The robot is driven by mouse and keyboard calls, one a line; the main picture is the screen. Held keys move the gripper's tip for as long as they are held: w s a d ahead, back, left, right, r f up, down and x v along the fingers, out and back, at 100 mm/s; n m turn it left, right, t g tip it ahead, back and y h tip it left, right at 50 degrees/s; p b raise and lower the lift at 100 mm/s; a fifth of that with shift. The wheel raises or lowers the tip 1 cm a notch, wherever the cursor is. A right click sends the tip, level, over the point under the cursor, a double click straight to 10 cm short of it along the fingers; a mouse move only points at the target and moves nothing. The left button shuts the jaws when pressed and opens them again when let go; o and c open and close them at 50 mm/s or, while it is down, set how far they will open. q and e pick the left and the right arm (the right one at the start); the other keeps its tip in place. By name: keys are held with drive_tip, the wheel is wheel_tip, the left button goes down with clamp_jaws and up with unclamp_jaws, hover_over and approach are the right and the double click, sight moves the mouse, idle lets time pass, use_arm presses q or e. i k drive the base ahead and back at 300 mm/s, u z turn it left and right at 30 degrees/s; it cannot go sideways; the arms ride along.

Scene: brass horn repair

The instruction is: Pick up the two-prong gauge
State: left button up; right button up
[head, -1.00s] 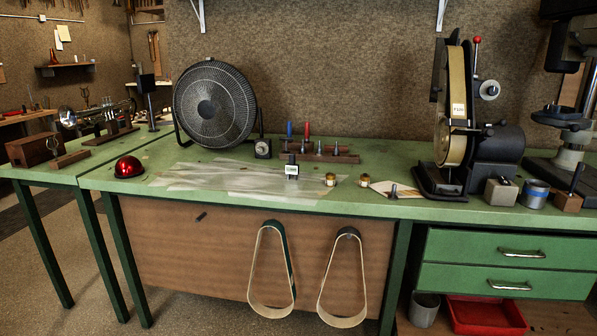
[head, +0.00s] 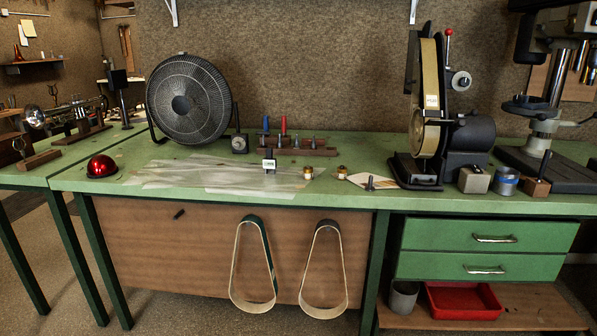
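I cannot make out for certain which item is the two-prong gauge. Neither of my grippers is in view.
The green bench (head: 340,192) carries a black fan (head: 188,100), a red dome (head: 102,167), a dial instrument (head: 239,144), a wooden rack (head: 305,150), small jars (head: 342,172) and a belt sander (head: 440,150). Two belts (head: 324,270) hang in front. The pale sheet (head: 200,175) is mostly bare.

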sight(270, 162)
drive_tip(key=u, duration=0.2)
drive_tip(key=i, duration=0.95)
drive_tip(key=z, duration=0.2)
